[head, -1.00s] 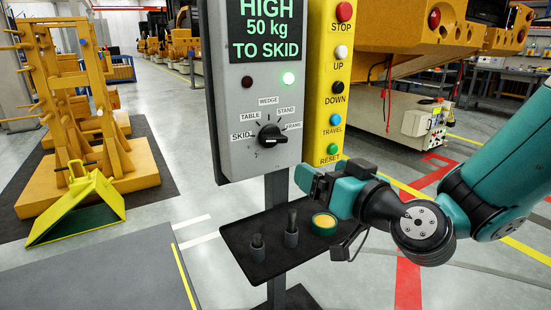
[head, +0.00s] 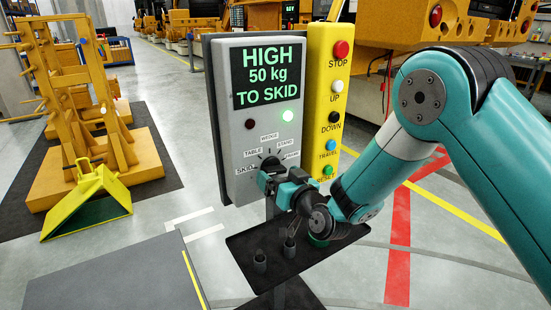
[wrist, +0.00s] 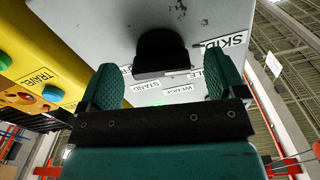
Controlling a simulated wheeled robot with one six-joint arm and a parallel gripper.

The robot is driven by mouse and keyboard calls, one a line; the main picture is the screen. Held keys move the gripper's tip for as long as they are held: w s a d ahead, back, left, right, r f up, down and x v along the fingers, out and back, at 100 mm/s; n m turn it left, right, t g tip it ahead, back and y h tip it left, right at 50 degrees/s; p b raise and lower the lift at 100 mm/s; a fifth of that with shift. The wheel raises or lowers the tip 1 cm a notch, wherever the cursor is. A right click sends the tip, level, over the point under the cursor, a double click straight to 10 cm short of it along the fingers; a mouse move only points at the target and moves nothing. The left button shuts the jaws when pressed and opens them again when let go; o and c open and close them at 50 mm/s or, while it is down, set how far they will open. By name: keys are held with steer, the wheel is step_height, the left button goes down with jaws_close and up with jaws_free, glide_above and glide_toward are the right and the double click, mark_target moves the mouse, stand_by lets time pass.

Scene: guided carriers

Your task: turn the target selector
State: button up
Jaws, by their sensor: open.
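The target selector is a black knob (head: 271,161) on the grey panel (head: 235,155), with labels SKID, TABLE, WEDGE, STAND and a partly covered one on the right. The display (head: 268,76) reads HIGH 50 kg TO SKID. My gripper (head: 268,181) is in front of the selector and hides most of it in the head view. In the wrist view my gripper (wrist: 164,82) is open, its fingers apart to either side, with the knob (wrist: 162,50) just beyond the gap between them. I cannot tell whether they touch it, nor where the pointer stands.
A yellow button strip (head: 325,100) with several buttons adjoins the panel's right side. A black shelf (head: 275,265) with small dark holders lies below my gripper. A yellow-green wedge (head: 88,200) stands at left.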

steer(key=shift+p+x, duration=0.35)
steer(key=shift+x, duration=0.8)
steer(key=c, duration=0.9)
steer(key=m, duration=0.3)
steer(key=shift+r+m+p, duration=0.1)
steer(key=shift+m+p, duration=0.25)
steer(key=shift+m, duration=0.05)
steer(key=shift+a+m+p, duration=0.1)
steer(key=shift+m+p, duration=0.5)
steer(key=shift+m, duration=1.4)
